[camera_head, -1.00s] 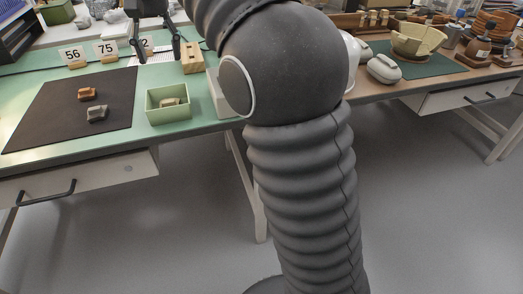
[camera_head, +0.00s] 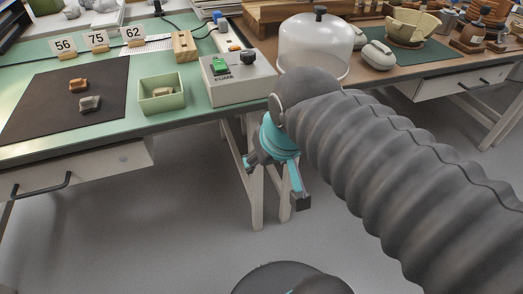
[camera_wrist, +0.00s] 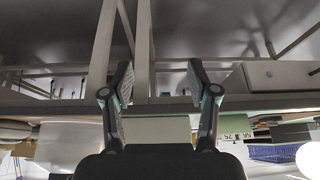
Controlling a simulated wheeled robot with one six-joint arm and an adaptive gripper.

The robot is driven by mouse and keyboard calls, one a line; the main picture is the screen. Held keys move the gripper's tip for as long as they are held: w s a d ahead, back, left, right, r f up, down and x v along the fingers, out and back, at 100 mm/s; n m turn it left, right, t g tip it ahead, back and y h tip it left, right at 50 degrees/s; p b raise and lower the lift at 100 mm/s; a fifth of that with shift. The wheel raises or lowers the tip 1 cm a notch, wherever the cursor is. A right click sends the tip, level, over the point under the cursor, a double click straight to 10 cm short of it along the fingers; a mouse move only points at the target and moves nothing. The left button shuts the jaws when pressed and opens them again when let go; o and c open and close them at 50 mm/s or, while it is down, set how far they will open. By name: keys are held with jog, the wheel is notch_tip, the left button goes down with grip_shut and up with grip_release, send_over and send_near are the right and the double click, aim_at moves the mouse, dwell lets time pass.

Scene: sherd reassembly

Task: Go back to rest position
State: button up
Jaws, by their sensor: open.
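My gripper (camera_head: 275,183) hangs in front of the bench's front edge, below the top and clear of it, near the table legs. In the wrist view my gripper (camera_wrist: 160,82) is open, with its two fingers well apart and nothing between them. An orange-brown sherd (camera_head: 78,86) and a grey sherd (camera_head: 90,103) lie apart on the dark mat (camera_head: 40,112). A green box (camera_head: 162,107) beside the mat has a tan piece (camera_head: 163,91) in it.
A grey control box (camera_head: 238,92) with a green switch stands at the bench's right end. A glass dome (camera_head: 316,48) is behind my arm on the wooden table. Number cards (camera_head: 97,39) and a wooden block (camera_head: 184,45) stand behind. The floor (camera_head: 150,230) in front is open.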

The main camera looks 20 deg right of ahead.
jog(key=shift+s+d+f, duration=0.2)
jog(key=shift+s+f, duration=0.5)
jog(key=shift+f, duration=0.3)
